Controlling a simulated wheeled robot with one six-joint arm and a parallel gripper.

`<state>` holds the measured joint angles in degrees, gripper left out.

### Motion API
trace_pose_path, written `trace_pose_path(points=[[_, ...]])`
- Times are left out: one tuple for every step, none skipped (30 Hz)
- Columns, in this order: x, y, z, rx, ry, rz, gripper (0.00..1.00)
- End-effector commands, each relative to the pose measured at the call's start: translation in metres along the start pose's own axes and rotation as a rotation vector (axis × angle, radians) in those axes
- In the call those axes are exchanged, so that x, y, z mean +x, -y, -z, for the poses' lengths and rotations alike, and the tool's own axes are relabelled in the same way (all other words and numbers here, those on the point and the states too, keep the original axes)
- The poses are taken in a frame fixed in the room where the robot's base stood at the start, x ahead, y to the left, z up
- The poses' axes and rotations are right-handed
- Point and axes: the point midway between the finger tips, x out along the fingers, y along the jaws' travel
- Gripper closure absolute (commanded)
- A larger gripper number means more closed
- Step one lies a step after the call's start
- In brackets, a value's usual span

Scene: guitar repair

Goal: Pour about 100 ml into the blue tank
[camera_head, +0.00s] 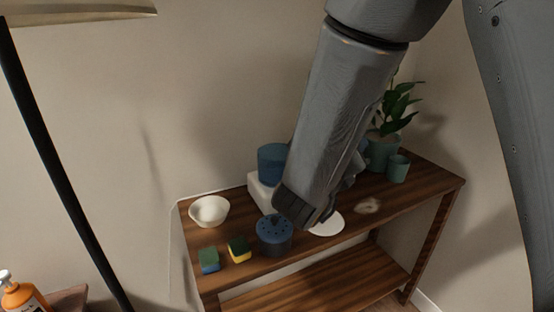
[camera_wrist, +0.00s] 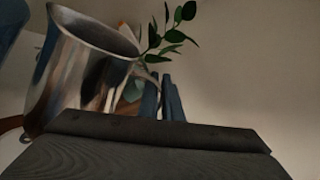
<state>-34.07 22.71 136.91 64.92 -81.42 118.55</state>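The blue tank, as it appears, is a blue cylinder (camera_head: 272,163) on a white block at the back of the wooden table; my arm hides its right side. A blue patch (camera_wrist: 9,22) at the upper left of the wrist view may be part of it. A shiny metal pitcher (camera_wrist: 80,72) stands close at the left of the wrist view, tilted in the picture, its handle towards the middle. My gripper is mostly hidden behind my arm in the head view. Blue-grey bars beside the handle may be its fingers; their grip is unclear. The pitcher's contents are not visible.
On the table (camera_head: 232,279) are a white bowl (camera_head: 209,211), two sponges (camera_head: 239,249), a dark blue pot with a holed top (camera_head: 274,236), a white disc (camera_head: 327,223), a teal cup (camera_head: 397,168) and a potted plant (camera_head: 383,150). A lamp stands left.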

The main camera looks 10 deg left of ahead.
Motion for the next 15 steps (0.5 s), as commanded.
trace_pose_path(points=[[0.001, -0.002, 0.004, 0.021, 0.001, 0.001, 1.00], [0.001, -0.002, 0.006, 0.032, 0.001, 0.001, 1.00], [0.001, -0.002, 0.008, 0.046, 0.000, 0.000, 1.00], [0.001, -0.001, 0.010, 0.059, 0.000, 0.000, 1.00], [0.001, -0.001, 0.011, 0.070, 0.000, 0.000, 1.00], [0.002, -0.001, 0.013, 0.085, -0.001, 0.000, 1.00], [0.002, -0.001, 0.015, 0.096, -0.001, -0.001, 1.00], [0.002, -0.001, 0.017, 0.107, -0.001, -0.001, 1.00], [0.002, -0.001, 0.019, 0.122, -0.002, -0.001, 1.00], [0.002, -0.001, 0.020, 0.133, -0.002, -0.002, 1.00], [0.002, -0.002, 0.022, 0.143, -0.002, -0.002, 1.00], [0.002, -0.002, 0.024, 0.156, -0.003, -0.002, 1.00], [0.002, -0.002, 0.025, 0.167, -0.003, -0.003, 1.00], [0.002, -0.003, 0.026, 0.179, -0.003, -0.003, 1.00], [0.002, -0.003, 0.028, 0.191, -0.003, -0.003, 1.00]])
